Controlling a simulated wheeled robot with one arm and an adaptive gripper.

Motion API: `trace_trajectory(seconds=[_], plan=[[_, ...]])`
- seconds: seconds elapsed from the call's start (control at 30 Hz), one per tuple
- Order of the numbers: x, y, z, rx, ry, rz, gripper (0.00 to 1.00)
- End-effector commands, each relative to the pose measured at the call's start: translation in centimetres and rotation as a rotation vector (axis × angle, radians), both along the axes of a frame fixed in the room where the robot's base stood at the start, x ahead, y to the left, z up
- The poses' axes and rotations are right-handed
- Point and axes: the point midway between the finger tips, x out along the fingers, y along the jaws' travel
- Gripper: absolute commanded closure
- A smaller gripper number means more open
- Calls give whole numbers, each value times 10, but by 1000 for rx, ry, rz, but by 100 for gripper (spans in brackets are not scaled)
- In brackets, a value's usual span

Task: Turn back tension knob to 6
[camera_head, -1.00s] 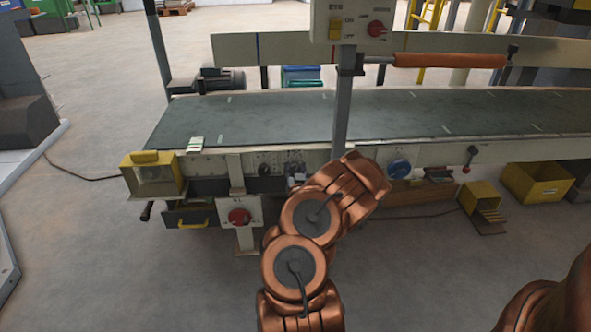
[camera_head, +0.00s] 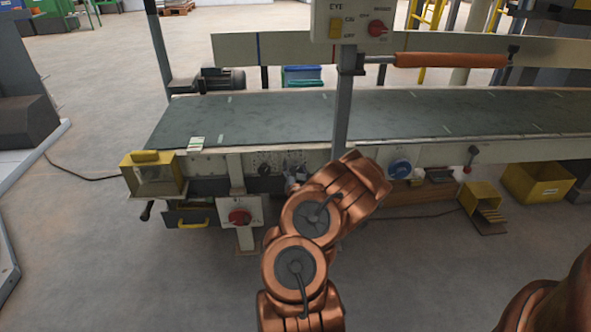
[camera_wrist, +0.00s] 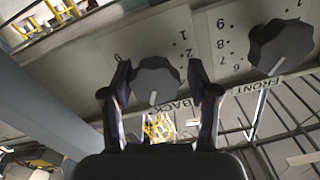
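The back tension knob (camera_wrist: 156,82) is a dark, lobed knob on a pale panel, above the word BACK in the wrist view. Its white pointer mark faces down in the picture, toward that label. The digits 1 and 2 show to its upper right; the 6 of its scale is not readable. My gripper (camera_wrist: 158,72) has one finger on each side of this knob, with narrow gaps seeming to remain. Contact is not clear. In the head view my arm partly covers the knob area under the conveyor.
The similar front knob (camera_wrist: 281,46), labelled FRONT, sits close to the right of my right finger. In the head view, a grey post (camera_head: 342,105) rises beside my wrist. A red rotary switch (camera_head: 239,216) and a yellow guard box (camera_head: 152,176) are to the left.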

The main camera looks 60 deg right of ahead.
Motion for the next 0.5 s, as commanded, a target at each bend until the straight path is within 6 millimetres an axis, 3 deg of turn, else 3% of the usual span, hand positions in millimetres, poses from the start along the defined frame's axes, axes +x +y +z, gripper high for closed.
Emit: trace_trajectory(seconds=[0.1, 0.5], plan=[[-1, -1, 0, 0, 0, -3, 26], [-5, 0, 0, 0, 0, -7, 26]])
